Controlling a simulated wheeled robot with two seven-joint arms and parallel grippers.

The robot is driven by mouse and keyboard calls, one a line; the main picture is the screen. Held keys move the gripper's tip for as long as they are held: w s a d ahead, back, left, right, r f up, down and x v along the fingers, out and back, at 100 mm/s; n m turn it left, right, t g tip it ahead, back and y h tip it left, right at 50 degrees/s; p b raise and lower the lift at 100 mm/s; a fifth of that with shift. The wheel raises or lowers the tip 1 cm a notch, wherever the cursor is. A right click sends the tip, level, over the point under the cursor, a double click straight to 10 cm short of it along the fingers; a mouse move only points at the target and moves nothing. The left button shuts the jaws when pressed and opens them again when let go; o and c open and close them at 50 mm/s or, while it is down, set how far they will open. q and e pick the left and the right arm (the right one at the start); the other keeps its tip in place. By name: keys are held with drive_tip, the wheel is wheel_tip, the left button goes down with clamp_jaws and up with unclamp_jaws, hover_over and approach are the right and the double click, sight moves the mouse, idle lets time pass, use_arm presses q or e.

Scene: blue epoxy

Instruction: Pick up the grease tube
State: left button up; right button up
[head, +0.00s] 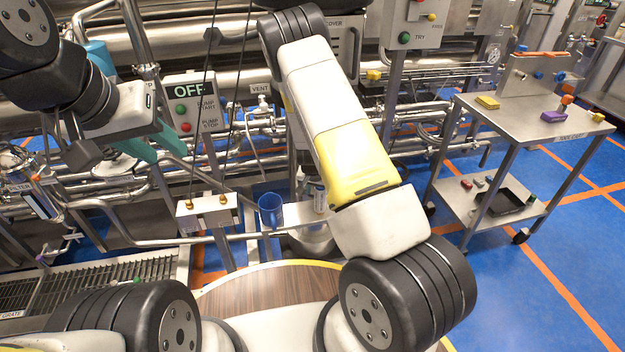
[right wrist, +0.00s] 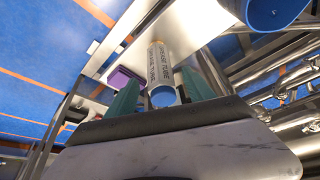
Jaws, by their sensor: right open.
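The grease tube (right wrist: 160,68) shows in the right wrist view as a white cylinder with dark lettering and a blue end facing the camera. My right gripper (right wrist: 158,98) is open, with one teal finger on each side of the tube in the picture; I cannot tell whether either touches it. In the head view, a white lettered item, likely the tube (head: 318,196), stands just right of a blue cup, partly behind my right arm. My right gripper is hidden there. My left gripper (head: 154,144) is at the upper left, its teal fingers apart and empty.
The blue cup (head: 270,208) is close to the tube; it also shows in the right wrist view (right wrist: 272,10). A pump control box (head: 192,108) and pipes stand behind. A metal cart (head: 530,118) with small coloured items is at the right. Blue floor (head: 570,245) is clear beside it.

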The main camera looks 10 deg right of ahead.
sight(320, 196)
drive_tip(key=x, duration=0.5)
drive_tip(key=c, duration=1.3)
clamp_jaws()
drive_tip(key=shift+w+r, duration=0.1)
drive_tip(key=shift+r, duration=0.05)
